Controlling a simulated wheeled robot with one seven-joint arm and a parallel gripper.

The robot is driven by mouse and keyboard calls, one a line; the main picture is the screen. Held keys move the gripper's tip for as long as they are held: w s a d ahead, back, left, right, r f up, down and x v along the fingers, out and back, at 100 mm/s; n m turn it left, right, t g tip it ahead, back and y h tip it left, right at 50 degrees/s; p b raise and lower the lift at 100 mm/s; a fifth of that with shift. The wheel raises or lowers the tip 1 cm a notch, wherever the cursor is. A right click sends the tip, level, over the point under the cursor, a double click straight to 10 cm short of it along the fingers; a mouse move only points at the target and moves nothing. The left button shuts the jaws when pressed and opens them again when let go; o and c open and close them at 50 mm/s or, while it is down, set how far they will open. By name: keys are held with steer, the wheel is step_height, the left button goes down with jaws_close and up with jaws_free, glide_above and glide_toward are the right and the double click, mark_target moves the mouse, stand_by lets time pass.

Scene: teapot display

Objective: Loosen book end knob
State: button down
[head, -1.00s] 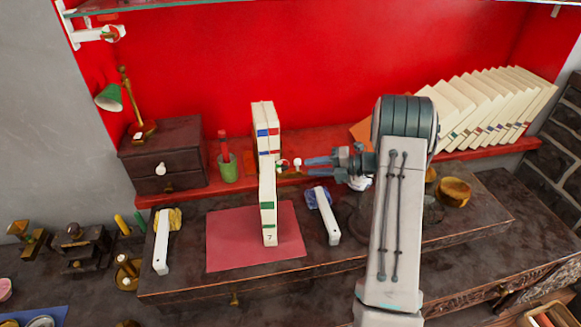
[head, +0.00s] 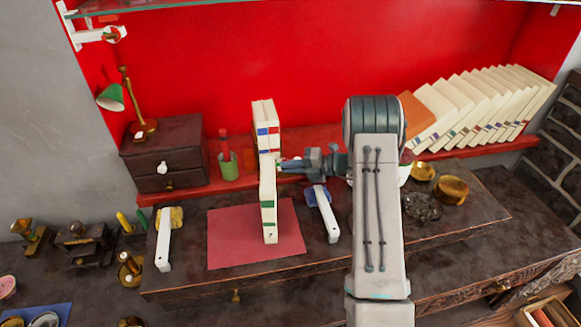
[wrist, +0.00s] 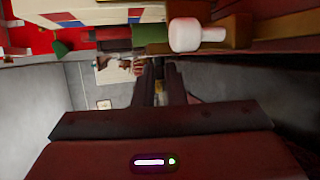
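The book end knob (wrist: 190,35) is a short white cylinder on a brass-coloured book end part (wrist: 236,32) at the top of the wrist view. In the head view my gripper hides it. Upright cream books (head: 264,130) with blue and red labels stand on the red shelf beside it. My gripper (head: 283,166) reaches in from the right, its tips close to the books. In the wrist view the finger ends (wrist: 160,72) show a narrow gap with nothing held in it. The knob lies to one side of the fingers, not between them.
Another cream book (head: 268,205) stands on the pink mat (head: 225,235) in front. A green cup (head: 228,167) and a dark drawer box (head: 165,150) are at left. White-handled tools (head: 164,240) flank the mat. Leaning books (head: 480,105) fill the shelf's right.

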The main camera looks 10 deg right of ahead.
steer(key=shift+r+p, duration=0.15)
steer(key=shift+p, duration=0.15)
steer(key=h+p, duration=0.2)
steer(key=shift+a+r+n+g+h, duration=0.15)
steer(key=shift+r+n+g+h, duration=0.15)
steer(key=shift+r+n, duration=0.1)
steer(key=shift+a+r+n+g+h+p, duration=0.15)
steer(key=shift+a+n+h+p, duration=0.25)
steer(key=shift+h+p, duration=1.2)
steer(key=shift+a+n+g+h+p, duration=0.35)
steer(key=shift+h+p, duration=0.6)
steer(key=shift+h, duration=1.2)
steer(key=shift+a+r+n+h+p, duration=0.15)
steer(key=shift+n+h+p, duration=0.4)
steer(key=shift+h+p, duration=1.05)
steer(key=shift+f+h+b, duration=0.1)
steer(key=shift+h+b, duration=0.2)
steer(key=shift+h, duration=0.25)
steer(key=shift+s, duration=0.1)
steer(key=c, duration=1.5)
jaws_free()
steer(key=shift+c, duration=0.2)
